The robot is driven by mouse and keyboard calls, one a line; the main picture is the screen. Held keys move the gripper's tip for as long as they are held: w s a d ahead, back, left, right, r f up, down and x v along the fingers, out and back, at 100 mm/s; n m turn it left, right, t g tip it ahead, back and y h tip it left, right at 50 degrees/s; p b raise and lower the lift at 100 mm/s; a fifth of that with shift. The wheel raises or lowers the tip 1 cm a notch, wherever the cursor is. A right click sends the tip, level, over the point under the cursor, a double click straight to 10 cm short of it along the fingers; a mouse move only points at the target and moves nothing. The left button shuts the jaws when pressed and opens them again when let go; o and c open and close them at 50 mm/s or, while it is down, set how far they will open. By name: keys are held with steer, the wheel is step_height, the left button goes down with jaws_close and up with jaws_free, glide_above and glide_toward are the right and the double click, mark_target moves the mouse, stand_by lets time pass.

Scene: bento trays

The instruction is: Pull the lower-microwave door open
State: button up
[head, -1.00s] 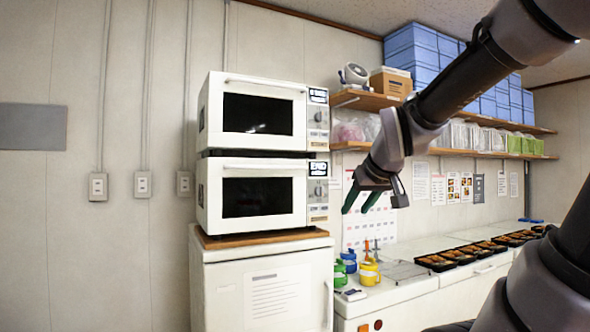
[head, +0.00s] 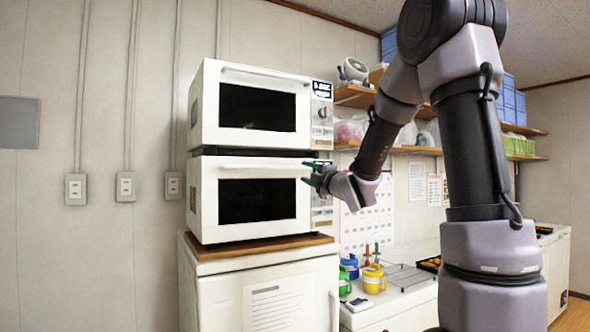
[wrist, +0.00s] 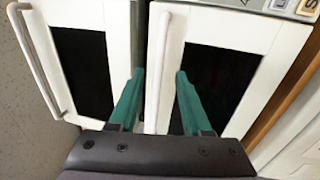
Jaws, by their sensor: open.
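The lower microwave (head: 262,231) is white with a dark window, and its door is shut. Its long white bar handle (head: 262,166) runs along the top of the door. My gripper (head: 309,172) is open and empty, with green fingers pointing left at the right end of this door, near handle height. In the wrist view, the handle (wrist: 157,75) lies between the two open fingers (wrist: 157,88) in the picture. I cannot tell the remaining depth between fingertips and handle. My gripper partly hides the lower control panel.
The upper microwave (head: 305,138), also shut, sits directly above, with its own handle (wrist: 40,60). Both stand on a wooden board (head: 255,247) over a white cabinet (head: 218,290). Yellow, blue and green containers stand on the counter at right. Shelves hang behind my arm.

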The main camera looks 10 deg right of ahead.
mark_target(296, 168)
steer(key=x, duration=0.8)
steer(key=shift+w, duration=0.1)
steer(key=shift+r, duration=0.1)
jaws_close()
stand_by(1.1)
